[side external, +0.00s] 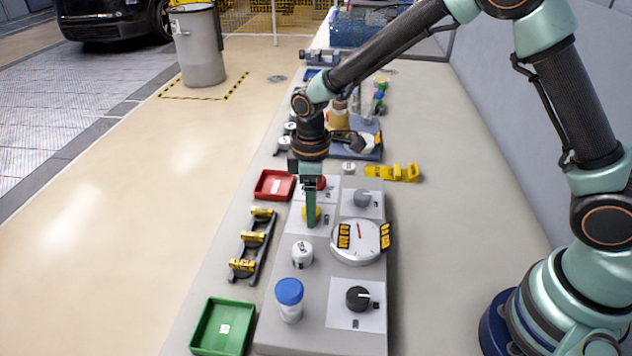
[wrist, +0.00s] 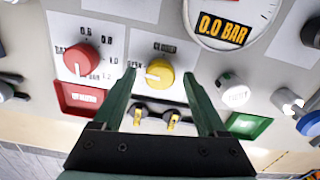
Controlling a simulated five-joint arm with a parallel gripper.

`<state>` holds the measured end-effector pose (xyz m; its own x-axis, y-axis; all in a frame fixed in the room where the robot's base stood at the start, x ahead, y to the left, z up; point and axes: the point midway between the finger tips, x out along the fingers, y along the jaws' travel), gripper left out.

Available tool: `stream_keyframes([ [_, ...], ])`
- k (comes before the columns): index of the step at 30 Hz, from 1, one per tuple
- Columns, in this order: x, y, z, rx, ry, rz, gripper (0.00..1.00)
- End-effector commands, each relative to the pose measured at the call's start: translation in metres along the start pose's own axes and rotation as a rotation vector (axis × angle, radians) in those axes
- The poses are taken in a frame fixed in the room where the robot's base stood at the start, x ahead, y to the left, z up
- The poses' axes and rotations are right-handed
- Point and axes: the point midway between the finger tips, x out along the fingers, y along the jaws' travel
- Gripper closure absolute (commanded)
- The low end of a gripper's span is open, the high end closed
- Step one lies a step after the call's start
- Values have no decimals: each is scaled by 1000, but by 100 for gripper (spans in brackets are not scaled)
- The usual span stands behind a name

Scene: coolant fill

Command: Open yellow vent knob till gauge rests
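The yellow vent knob (wrist: 160,73) sits on a white plate and has a pale pointer mark on its left side. It also shows partly behind a finger in the side view (side external: 318,214). My gripper (wrist: 161,76) is open, pointing down, with one finger on each side of the knob; I cannot tell whether they touch it. In the side view my gripper (side external: 310,222) is low over the panel at the knob. The round white gauge (side external: 357,241) has a red needle and yellow labels. In the wrist view the gauge (wrist: 222,12) is cut off, with a label reading 0.0 BAR.
A red knob (wrist: 81,58) sits left of the yellow one. Grey (side external: 362,198) and black (side external: 357,298) knobs, a white cap (side external: 302,253) and a blue-capped bottle (side external: 289,300) stand on the panel. Red (side external: 274,186) and green (side external: 222,327) trays lie along its left side.

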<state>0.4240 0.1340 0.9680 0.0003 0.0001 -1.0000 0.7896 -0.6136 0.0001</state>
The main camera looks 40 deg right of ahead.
Motion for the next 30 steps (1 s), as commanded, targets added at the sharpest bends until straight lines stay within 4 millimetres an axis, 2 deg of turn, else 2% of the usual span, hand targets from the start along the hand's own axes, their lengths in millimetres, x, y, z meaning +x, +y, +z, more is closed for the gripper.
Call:
stream_keyframes([
  [8, 1, 0, 0, 1, 0, 0, 24],
  [13, -9, 0, 0, 1, 1, 1, 24],
  [17, -31, 1, -1, 1, 5, 3, 24],
  [24, -81, 0, -1, 1, 5, 3, 24],
  [30, -109, 0, 0, 0, 2, 1, 24],
])
